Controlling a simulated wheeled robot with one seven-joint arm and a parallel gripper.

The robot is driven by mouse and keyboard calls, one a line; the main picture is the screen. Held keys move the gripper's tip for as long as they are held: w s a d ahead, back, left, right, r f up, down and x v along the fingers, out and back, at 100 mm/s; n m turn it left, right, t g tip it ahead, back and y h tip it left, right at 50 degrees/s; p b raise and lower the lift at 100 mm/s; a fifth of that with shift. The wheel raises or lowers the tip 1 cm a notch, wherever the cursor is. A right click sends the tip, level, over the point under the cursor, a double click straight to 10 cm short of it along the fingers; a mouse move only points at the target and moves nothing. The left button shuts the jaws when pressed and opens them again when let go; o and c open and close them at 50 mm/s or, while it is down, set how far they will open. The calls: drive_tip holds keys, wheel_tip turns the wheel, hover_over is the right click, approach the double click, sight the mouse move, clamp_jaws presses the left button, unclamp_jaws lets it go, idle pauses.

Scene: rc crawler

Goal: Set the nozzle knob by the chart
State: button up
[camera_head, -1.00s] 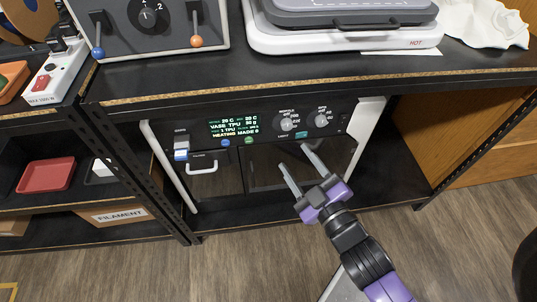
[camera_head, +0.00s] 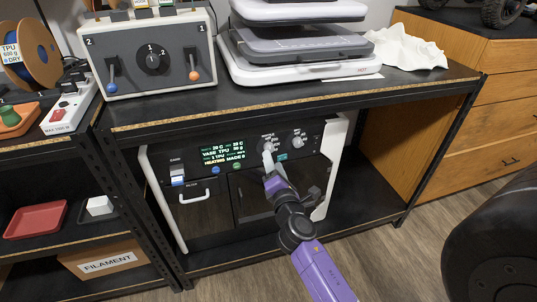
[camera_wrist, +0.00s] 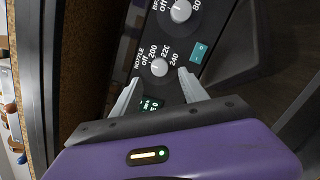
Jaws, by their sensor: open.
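The nozzle knob (camera_wrist: 159,68) is a small pale knob on the black printer panel, marked off, 200, 220 and 240 in the wrist view. Its pointer setting is too small to read. My gripper (camera_wrist: 161,76) is open, with one finger on each side of the knob; I cannot tell whether they touch it. In the head view my gripper (camera_head: 268,154) largely hides the knob. The second knob (camera_head: 297,142) sits to its right; in the wrist view (camera_wrist: 180,11) it shows off and 80. The green display (camera_head: 222,152) reads VASE TPU and HEATING. No chart is clearly visible.
The printer stands under the black bench top (camera_head: 350,95), close above the panel. A teal button (camera_wrist: 199,52) lies beside the nozzle knob. A grey switch box (camera_head: 150,55) and a press (camera_head: 300,50) stand on the bench.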

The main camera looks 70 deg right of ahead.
sight(269, 148)
drive_tip(key=shift+x, duration=2.6)
clamp_jaws()
